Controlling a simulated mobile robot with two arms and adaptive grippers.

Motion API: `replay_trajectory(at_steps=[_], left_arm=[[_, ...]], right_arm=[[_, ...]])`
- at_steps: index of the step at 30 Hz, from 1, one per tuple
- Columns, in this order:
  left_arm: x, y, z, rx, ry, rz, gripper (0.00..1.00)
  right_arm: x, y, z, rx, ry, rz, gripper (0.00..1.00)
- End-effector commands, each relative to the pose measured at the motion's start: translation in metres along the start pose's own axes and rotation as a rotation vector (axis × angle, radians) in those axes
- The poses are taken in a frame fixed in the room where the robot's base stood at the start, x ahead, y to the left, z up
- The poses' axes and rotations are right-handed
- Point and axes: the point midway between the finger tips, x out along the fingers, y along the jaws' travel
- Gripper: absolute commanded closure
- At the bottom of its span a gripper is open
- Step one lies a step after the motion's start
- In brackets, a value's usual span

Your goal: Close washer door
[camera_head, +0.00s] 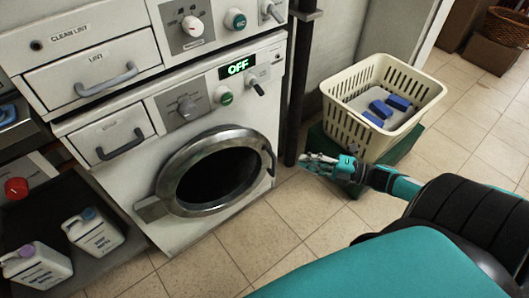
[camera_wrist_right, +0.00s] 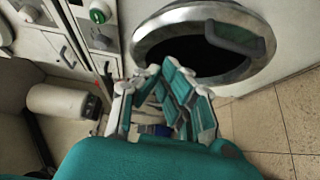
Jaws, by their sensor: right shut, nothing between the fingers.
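The washer (camera_head: 115,185) is a white front-loader with a green OFF display. Its round door (camera_head: 183,157) has a grey metal ring around a dark centre, a hinge at the lower left and a dark handle (camera_head: 269,158) at the right. The door lies at or close to the washer front; I cannot tell if it is latched. It also shows in the right wrist view (camera_wrist_right: 150,45). My right gripper (camera_head: 312,160) is shut and empty, right of the door and apart from it. It also shows in the right wrist view (camera_wrist_right: 182,80). My left gripper is not in view.
A cream basket (camera_head: 345,125) with blue items stands on a dark green base just behind my right gripper. A dark post (camera_head: 298,85) rises beside the washer. Two white jugs (camera_head: 92,232) stand at the left. The tiled floor (camera_head: 285,220) before the washer is clear.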

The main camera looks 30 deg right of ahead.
Motion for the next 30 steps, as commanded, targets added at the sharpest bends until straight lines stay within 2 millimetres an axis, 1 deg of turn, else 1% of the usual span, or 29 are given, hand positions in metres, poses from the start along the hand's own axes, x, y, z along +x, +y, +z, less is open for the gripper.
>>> replay_trajectory(at_steps=[1, 5, 8, 13, 16, 20, 21, 24, 30], left_arm=[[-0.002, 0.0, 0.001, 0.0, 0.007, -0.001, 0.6], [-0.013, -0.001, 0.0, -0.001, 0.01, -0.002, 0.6], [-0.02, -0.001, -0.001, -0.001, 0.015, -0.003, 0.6], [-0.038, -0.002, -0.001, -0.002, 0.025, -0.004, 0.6], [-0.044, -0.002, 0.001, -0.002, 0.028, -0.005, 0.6], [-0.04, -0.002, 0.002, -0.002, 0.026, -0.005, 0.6], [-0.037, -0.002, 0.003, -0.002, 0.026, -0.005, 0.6], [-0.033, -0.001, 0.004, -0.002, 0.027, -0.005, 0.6], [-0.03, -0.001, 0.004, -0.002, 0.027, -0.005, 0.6]], right_arm=[[0.002, 0.0, -0.004, -0.027, 0.034, 0.011, 1.0], [0.01, 0.009, -0.009, -0.056, 0.067, 0.028, 1.0], [0.023, 0.011, -0.01, -0.056, 0.069, 0.031, 1.0], [0.058, 0.011, -0.012, -0.056, 0.067, 0.031, 1.0], [0.08, 0.012, -0.013, -0.055, 0.066, 0.032, 1.0], [0.106, 0.012, -0.015, -0.054, 0.065, 0.03, 1.0], [0.111, 0.011, -0.009, -0.057, 0.062, 0.028, 1.0], [0.122, 0.012, 0.001, -0.055, 0.062, 0.027, 1.0], [0.132, 0.013, 0.011, -0.052, 0.063, 0.026, 1.0]])
